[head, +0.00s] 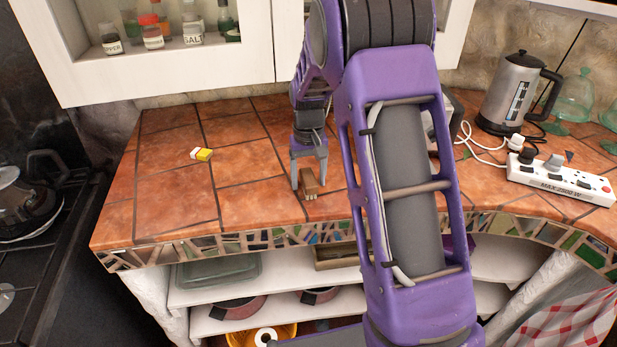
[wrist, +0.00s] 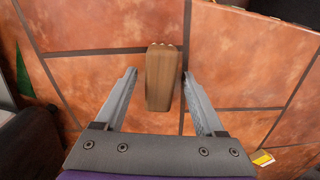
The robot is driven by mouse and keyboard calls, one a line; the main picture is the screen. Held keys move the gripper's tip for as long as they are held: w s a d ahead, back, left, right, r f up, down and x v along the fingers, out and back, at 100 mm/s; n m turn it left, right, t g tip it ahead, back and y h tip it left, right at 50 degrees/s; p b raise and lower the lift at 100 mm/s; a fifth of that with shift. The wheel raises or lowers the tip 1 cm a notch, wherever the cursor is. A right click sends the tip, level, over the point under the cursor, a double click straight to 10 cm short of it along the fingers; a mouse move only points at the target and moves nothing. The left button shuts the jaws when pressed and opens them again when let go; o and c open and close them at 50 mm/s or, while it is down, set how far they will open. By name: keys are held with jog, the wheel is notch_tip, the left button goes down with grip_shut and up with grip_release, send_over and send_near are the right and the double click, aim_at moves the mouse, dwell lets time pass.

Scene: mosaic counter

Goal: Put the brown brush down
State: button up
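The brown brush (head: 309,184) is a small wooden block near the front edge of the tiled counter. In the wrist view the brush (wrist: 161,78) lies between the tips of my gripper (wrist: 160,78), with a gap on either side. My gripper (head: 309,180) is open and points down at the counter around the brush. The brush appears to rest on the tiles (head: 250,200). Its underside is hidden.
A small yellow and white block (head: 202,154) lies to the left on the counter. A kettle (head: 513,92) and a white power strip (head: 560,180) with cables stand at the right. White cabinets (head: 165,75) hang above. The counter's left half is mostly clear.

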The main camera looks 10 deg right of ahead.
aim_at(308, 177)
notch_tip(308, 177, up, 12)
jog(key=p, duration=0.1)
jog(key=shift+r, duration=0.2)
dwell(0.3)
